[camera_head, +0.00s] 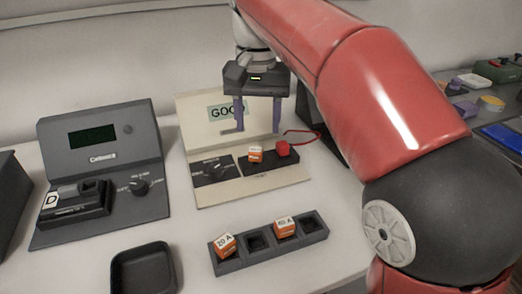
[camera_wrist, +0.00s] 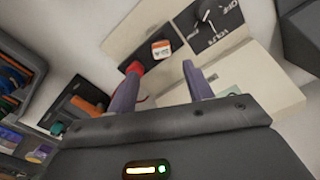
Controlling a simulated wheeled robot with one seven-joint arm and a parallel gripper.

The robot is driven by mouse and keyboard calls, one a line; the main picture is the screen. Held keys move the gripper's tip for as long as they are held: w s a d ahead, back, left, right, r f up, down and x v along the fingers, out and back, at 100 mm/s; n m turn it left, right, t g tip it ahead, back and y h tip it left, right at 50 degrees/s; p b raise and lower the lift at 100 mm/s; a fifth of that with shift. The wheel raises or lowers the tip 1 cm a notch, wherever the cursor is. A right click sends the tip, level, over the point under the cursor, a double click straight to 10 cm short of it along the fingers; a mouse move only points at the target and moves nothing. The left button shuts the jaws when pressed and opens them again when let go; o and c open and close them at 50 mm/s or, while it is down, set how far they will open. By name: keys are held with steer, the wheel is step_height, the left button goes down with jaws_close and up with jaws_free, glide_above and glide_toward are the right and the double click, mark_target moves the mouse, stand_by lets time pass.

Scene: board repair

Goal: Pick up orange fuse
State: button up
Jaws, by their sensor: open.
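An orange fuse with a white label (camera_head: 255,154) sits in the dark socket strip of the beige tester panel. It also shows in the wrist view (camera_wrist: 161,49). Two more orange fuses, marked 20 A (camera_head: 224,245) and apparently 80 A (camera_head: 285,227), sit in a dark holder (camera_head: 231,265) nearer the front; the 20 A one looks tilted. My gripper (camera_head: 257,129) is open and empty, in front of the panel's upright GOOD sign and above the panel fuse. In the wrist view, its purple fingers (camera_wrist: 161,70) point toward that fuse, with nothing between them.
A red block (camera_head: 283,148) with a red wire sits right beside the panel fuse. A dial (camera_head: 213,170) is on its left. A grey meter (camera_head: 98,140) stands left, and an empty dark tray (camera_head: 143,270) is at front left. Coloured parts (camera_head: 490,103) lie far right.

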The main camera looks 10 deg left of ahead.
mark_target(255, 149)
steer(key=f, duration=0.4)
steer(key=s+f+b, duration=0.1)
steer(key=f, duration=0.1)
steer(key=shift+a+f, duration=0.2)
steer(key=shift+w, duration=0.1)
steer(key=shift+c, duration=0.3)
jaws_close()
step_height(255, 149, up, 9)
steer(key=shift+r+p, duration=0.1)
steer(key=shift+p, duration=0.75)
steer(key=shift+r, duration=0.45)
